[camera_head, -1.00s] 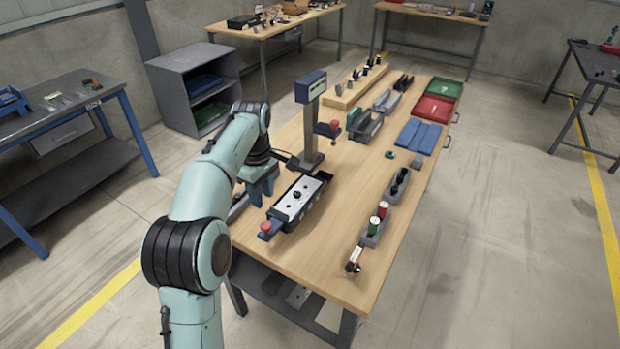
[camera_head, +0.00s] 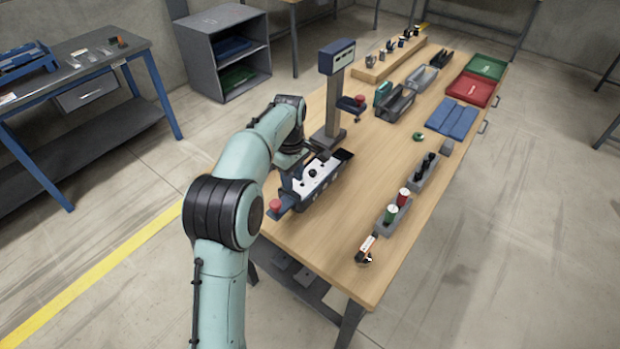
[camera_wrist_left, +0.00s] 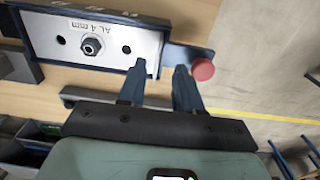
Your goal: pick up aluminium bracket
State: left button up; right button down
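A flat light metal plate marked "AL 4 mm" (camera_wrist_left: 92,42), which I take for the aluminium bracket, lies in a dark-framed fixture (camera_wrist_left: 50,62). It has a nut-like stud and holes. In the head view the plate (camera_head: 318,172) is partly hidden by my arm. My left gripper (camera_wrist_left: 160,70) is open, its two dark blue fingers apart at the plate's right end. The left finger overlaps the plate's edge in the picture; contact cannot be told. In the head view the fingers (camera_head: 297,184) are above the fixture, partly hidden. My right gripper is not in view.
A red button (camera_wrist_left: 203,69) sits at the fixture's end. A grey post with a display (camera_head: 337,58) stands behind the fixture. A holder with red and green cylinders (camera_head: 393,212) is to the right. Wooden tabletop (camera_head: 330,240) is clear in front.

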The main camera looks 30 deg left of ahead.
pick_arm(q)
notch_tip(320, 180, down, 4)
jog(key=shift+a+f, duration=0.1)
jog(key=shift+f, duration=0.1)
jog(key=shift+w, duration=0.1)
grip_shut()
jog(key=shift+r, duration=0.15)
